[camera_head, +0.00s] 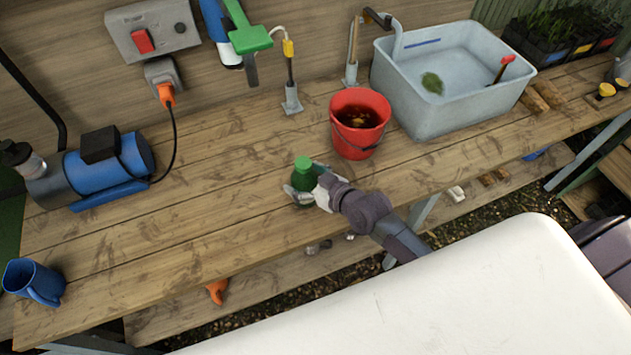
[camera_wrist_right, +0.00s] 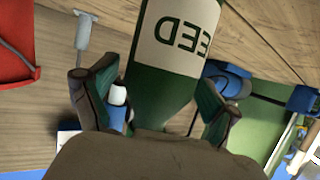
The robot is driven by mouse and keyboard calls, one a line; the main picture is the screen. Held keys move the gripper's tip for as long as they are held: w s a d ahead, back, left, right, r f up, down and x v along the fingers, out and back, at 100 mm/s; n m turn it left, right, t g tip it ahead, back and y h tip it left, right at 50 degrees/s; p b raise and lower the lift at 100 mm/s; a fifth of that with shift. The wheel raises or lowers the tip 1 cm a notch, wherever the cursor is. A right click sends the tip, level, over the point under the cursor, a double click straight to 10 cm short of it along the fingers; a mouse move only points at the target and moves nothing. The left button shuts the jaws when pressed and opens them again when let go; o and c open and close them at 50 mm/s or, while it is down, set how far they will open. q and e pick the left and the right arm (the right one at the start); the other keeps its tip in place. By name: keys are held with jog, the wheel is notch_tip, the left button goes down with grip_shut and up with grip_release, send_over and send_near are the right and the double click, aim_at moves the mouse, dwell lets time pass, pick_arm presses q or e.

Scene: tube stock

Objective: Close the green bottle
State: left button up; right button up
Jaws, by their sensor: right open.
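The green bottle (camera_head: 301,181) stands upright on the wooden bench, left of the red bucket. A bright green cap (camera_head: 303,163) shows at its top; I cannot tell how tightly it sits. My right gripper (camera_head: 308,187) is low at the bottle, coming from the right, and hides part of its body. In the right wrist view, the open fingers of the gripper (camera_wrist_right: 153,92) stand on both sides of the dark green bottle (camera_wrist_right: 160,100), which has a white label. Gaps seem to show beside the glass. The cap is out of that view. My left gripper is not in view.
A red bucket (camera_head: 345,142) of dark liquid stands close to the right. Behind it is a grey sink (camera_head: 455,110) with a tap (camera_head: 398,40). A blue pump (camera_head: 105,170) and a blue mug (camera_head: 35,282) stand at left. The bench between pump and bottle is clear.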

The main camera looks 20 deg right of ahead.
jog(key=b+v, duration=0.1)
jog(key=v, duration=1.1)
jog(key=shift+f, duration=0.15)
